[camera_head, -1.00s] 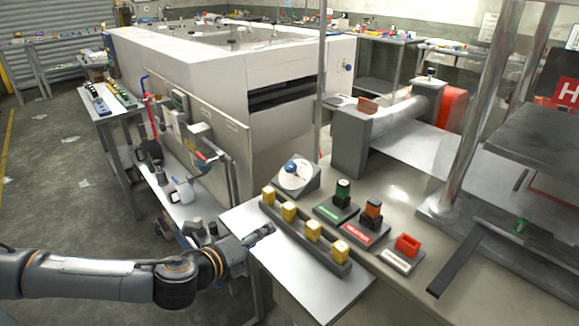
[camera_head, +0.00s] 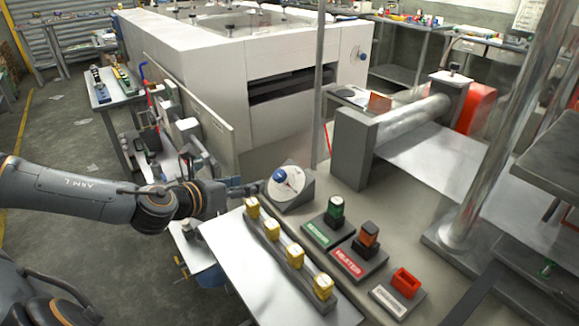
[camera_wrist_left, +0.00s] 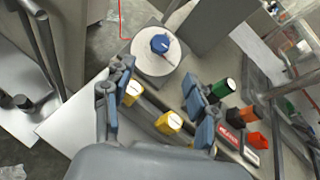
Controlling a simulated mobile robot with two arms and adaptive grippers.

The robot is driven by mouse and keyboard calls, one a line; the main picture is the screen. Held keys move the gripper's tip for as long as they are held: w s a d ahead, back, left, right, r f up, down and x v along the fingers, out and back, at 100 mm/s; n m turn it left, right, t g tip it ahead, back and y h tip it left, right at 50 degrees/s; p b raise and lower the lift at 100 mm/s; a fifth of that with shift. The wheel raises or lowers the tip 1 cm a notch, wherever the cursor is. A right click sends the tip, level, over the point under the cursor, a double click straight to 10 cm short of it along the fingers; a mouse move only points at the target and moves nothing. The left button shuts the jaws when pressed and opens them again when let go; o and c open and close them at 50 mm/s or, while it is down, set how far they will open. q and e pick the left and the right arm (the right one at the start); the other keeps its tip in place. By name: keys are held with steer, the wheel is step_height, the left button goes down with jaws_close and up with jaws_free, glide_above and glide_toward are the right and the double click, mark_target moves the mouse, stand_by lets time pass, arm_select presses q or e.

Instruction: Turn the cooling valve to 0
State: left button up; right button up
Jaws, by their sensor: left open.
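The round blue knob (camera_head: 279,175) sits on a white dial (camera_head: 291,182), on a tilted grey box at the table's far left corner. I take it for the cooling valve; its markings are too small to read. In the left wrist view, the blue knob (camera_wrist_left: 160,43) is ahead of the fingers, with a red mark low on the dial (camera_wrist_left: 153,64). My left gripper (camera_head: 252,188) is just left of the dial. In the wrist view, its fingers (camera_wrist_left: 158,73) are spread and empty, with the knob beyond their tips. My right gripper is not in view.
A rail with several yellow knobs (camera_head: 270,230) stands close in front of the dial. Green (camera_head: 335,209), orange (camera_head: 369,236) and red (camera_head: 406,281) controls stand to its right. A thin metal post (camera_head: 318,90) rises behind the dial. A bare light panel (camera_head: 240,262) lies at front left.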

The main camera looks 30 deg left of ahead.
mark_target(278, 175)
arm_select(q)
steer(key=p+x, duration=0.2)
steer(key=x, duration=0.1)
steer(key=shift+w, duration=0.35)
steer(key=p+x, duration=0.2)
steer(key=x, duration=0.7)
steer(key=shift+s+f, duration=0.1)
steer(key=shift+w+f, duration=0.1)
steer(key=shift+w, duration=0.15)
steer(key=shift+f, duration=0.1)
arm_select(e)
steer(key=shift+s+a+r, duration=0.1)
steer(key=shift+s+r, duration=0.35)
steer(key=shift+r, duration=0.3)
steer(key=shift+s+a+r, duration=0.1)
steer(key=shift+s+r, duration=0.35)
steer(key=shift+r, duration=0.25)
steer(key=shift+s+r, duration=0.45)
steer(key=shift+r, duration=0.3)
arm_select(q)
steer(key=c, duration=1.2)
steer(key=shift+d+p, duration=0.1)
steer(key=shift+p, duration=0.2)
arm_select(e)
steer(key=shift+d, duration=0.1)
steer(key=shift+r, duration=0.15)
